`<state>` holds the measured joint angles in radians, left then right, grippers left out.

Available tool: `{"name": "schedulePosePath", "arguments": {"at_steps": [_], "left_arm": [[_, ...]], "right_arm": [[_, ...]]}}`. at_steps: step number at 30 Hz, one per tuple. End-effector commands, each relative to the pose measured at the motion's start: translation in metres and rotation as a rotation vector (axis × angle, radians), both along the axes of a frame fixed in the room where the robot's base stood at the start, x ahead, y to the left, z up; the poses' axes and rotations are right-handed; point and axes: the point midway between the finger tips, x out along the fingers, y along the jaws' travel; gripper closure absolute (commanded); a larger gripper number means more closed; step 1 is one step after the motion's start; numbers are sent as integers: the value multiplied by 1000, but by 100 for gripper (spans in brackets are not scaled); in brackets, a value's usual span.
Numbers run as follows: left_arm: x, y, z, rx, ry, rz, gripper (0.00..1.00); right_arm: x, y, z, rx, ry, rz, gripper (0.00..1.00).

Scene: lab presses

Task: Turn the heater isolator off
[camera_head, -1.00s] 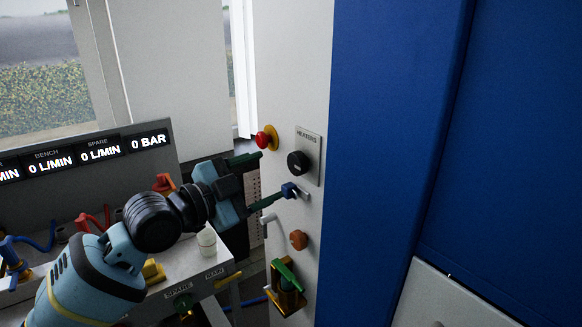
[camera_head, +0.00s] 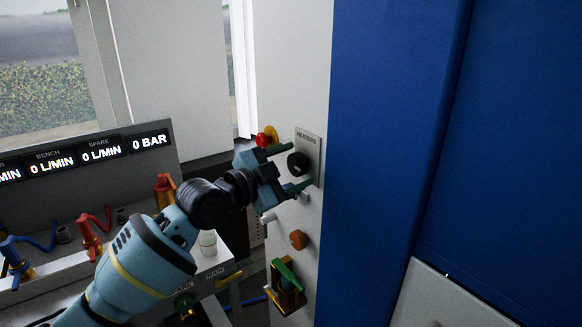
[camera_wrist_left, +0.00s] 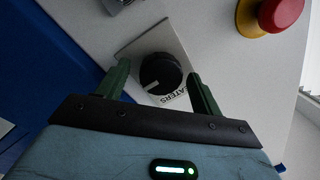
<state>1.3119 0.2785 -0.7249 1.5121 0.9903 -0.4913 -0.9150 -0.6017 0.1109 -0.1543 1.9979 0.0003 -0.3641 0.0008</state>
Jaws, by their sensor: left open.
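The heater isolator is a black round knob (camera_head: 298,163) on a grey plate (camera_head: 315,141) lettered HEATERS, on the white panel. In the left wrist view the knob (camera_wrist_left: 161,74) shows a white pointer line toward its lower left. My left gripper (camera_head: 288,168) is open in front of the plate, one finger above and one below the knob. In the left wrist view its green fingers (camera_wrist_left: 160,88) stand on either side of the knob, with gaps visible. Contact cannot be told. My right gripper is not in view.
A red emergency button (camera_head: 263,139) on a yellow base sits just above the knob, close to the upper finger. Below are an orange knob (camera_head: 298,240) and a green-handled brass valve (camera_head: 287,275). A blue wall (camera_head: 400,150) stands right. A bench with gauges (camera_head: 85,158) is left.

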Motion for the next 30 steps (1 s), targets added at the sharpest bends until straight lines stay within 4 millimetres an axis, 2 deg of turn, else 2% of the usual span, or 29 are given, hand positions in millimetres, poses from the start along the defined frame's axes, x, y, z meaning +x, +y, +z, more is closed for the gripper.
{"name": "schedulePosePath", "arguments": {"at_steps": [2,12,22,30], "left_arm": [[0,0,0,0,0,0,35],[0,0,0,0,0,0,78],[0,0,1,-29,41,0,78],[0,0,3,-133,182,1,78]], "right_arm": [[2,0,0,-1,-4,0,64],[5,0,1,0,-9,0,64],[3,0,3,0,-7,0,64],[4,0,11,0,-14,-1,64]]}}
